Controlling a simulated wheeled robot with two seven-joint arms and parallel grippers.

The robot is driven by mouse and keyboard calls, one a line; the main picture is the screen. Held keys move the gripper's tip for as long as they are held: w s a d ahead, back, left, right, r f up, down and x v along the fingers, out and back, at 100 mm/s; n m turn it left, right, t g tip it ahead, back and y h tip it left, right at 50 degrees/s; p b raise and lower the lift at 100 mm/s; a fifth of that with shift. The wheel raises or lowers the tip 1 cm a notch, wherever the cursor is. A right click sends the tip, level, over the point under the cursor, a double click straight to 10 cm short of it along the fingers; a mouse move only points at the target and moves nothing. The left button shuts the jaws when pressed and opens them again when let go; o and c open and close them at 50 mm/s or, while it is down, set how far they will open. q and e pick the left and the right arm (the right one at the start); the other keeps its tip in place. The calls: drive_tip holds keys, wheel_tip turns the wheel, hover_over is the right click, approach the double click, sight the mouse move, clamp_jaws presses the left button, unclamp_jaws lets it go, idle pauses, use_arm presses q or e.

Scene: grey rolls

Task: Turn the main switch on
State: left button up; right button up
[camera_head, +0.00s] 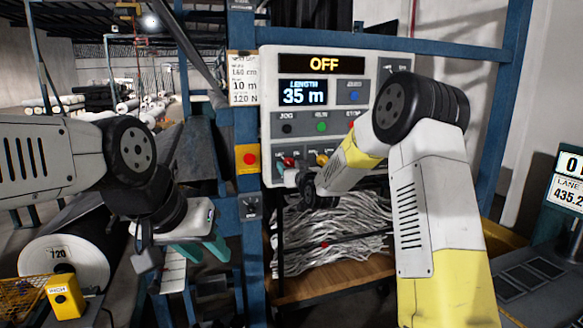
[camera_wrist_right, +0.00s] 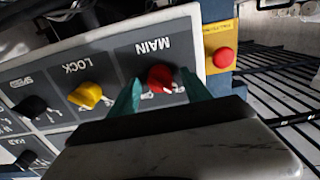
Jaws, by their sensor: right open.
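The main switch is a red knob (camera_wrist_right: 160,78) under the label MAIN, upside down in the right wrist view. In the head view the red knob (camera_head: 289,161) sits at the lower left of the control panel (camera_head: 268,100). The panel's top display (camera_head: 323,64) reads OFF. My right gripper (camera_wrist_right: 161,92) is open, with one teal finger on each side of the red knob; I cannot tell whether they touch it. In the head view it is at the panel's lower left (camera_head: 286,177). My left gripper (camera_head: 201,251) hangs low at the left, open and empty.
A yellow LOCK knob (camera_wrist_right: 85,94) and a black SPEED knob (camera_wrist_right: 30,107) sit beside the main switch. A red emergency button (camera_head: 249,158) on a yellow plate is on the blue post to the left. White strands (camera_head: 330,235) lie on a shelf below the panel.

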drive_tip(key=shift+c, duration=0.4)
clamp_jaws()
drive_tip(key=shift+m, duration=0.4)
drive_tip(key=m, duration=1.7)
idle(0.3)
